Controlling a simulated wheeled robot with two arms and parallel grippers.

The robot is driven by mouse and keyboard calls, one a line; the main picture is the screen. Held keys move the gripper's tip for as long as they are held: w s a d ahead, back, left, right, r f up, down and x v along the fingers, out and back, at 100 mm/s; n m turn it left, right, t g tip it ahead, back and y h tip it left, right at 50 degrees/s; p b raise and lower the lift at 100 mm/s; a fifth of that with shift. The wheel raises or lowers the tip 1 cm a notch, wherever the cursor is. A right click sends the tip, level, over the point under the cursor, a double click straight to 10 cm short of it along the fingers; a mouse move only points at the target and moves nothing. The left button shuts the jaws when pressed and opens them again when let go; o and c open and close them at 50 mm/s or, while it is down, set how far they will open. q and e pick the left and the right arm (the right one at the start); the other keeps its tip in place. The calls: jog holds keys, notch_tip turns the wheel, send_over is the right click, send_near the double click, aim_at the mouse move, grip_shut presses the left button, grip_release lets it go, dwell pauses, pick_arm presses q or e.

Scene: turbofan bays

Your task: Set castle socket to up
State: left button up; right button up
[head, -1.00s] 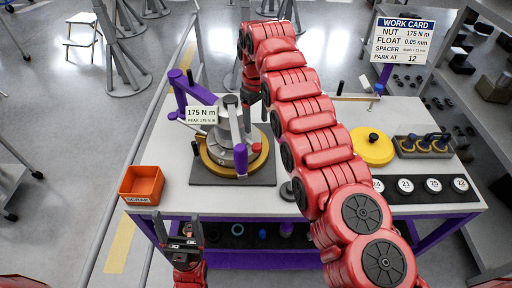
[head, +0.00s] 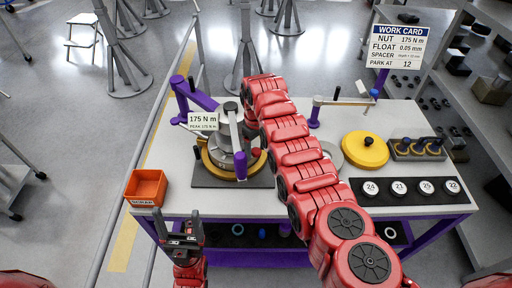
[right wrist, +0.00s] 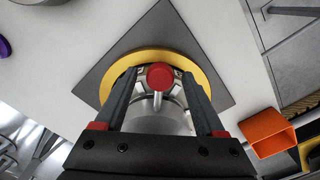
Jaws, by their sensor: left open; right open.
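A grey metal socket unit (head: 222,150) stands on a gold ring (head: 207,163) on a dark mat at the table's left. A short lever with a red knob (head: 256,152) sticks out of it. In the right wrist view the red knob (right wrist: 160,76) shows between the fingers of my right gripper (right wrist: 161,84), which is open; I cannot tell whether they touch it. In the head view my right arm hides that gripper. A bar with a purple grip (head: 241,166) hangs at the unit's front. My left gripper (head: 178,225) is open and empty before the table's front edge.
A purple arm (head: 190,95) stands behind the unit. An orange bin (head: 147,187) sits at the table's left corner. A yellow disc (head: 365,150), a tray of gold parts (head: 416,156) and a dark strip of numbered discs (head: 390,198) lie at the right. A work card (head: 397,47) stands behind.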

grip_shut()
dwell(1.3)
